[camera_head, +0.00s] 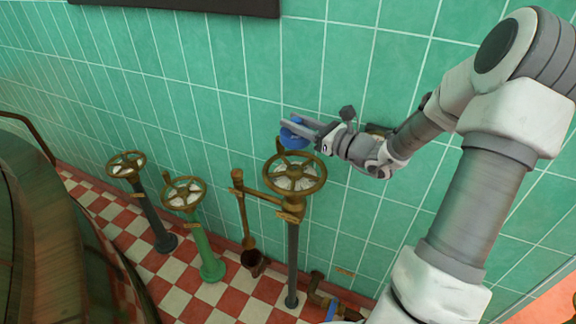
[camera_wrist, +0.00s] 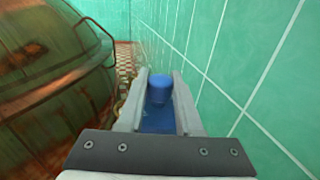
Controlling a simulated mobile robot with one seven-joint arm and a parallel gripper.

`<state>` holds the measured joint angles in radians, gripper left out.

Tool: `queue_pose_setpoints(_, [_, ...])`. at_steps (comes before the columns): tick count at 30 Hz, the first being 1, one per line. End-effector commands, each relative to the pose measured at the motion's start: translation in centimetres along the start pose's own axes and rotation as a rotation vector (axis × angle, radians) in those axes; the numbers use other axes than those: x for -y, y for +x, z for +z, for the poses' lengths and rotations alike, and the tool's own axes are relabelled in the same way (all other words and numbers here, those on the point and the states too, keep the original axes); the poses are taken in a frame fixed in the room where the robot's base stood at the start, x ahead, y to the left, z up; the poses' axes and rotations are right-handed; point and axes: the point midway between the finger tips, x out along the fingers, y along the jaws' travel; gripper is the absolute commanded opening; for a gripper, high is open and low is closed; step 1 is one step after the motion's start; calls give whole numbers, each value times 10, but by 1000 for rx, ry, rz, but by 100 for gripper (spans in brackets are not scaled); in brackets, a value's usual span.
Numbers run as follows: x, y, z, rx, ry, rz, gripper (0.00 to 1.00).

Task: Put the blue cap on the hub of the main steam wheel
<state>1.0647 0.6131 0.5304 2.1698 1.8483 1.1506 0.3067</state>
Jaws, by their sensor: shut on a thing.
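The blue cap (camera_head: 293,137) is between the fingers of my gripper (camera_head: 302,129), which is shut on it. The cap also shows in the wrist view (camera_wrist: 160,88) between the two pale fingers. The gripper holds it in the air, just above the far rim of the tallest brass handwheel (camera_head: 295,173), in front of the tiled wall. That wheel has a pale centre and stands on a dark post. A brass handwheel on a green post (camera_head: 183,194) and one on a dark post (camera_head: 126,164) stand further left. Their tags are too small to read, so which is the main steam wheel is unclear.
The green tiled wall (camera_head: 240,60) is close behind the gripper. A brass ladle-like thing (camera_head: 246,225) hangs beside the tallest wheel's post. A large copper kettle (camera_head: 40,230) fills the left. Pipework (camera_head: 318,297) lies low near the red-and-white floor.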

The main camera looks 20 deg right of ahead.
Motion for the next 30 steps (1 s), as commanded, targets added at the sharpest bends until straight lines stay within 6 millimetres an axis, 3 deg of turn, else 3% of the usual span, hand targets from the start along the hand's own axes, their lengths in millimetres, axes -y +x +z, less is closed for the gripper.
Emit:
queue_pose_setpoints(9, [0,0,-50,1,5,0,0])
queue_pose_setpoints(17, [0,0,-70,1,2,0,0])
queue_pose_setpoints(22, [0,0,-94,1,4,0,0])
queue_pose_setpoints(30, [0,0,-100,1,-1,0,0])
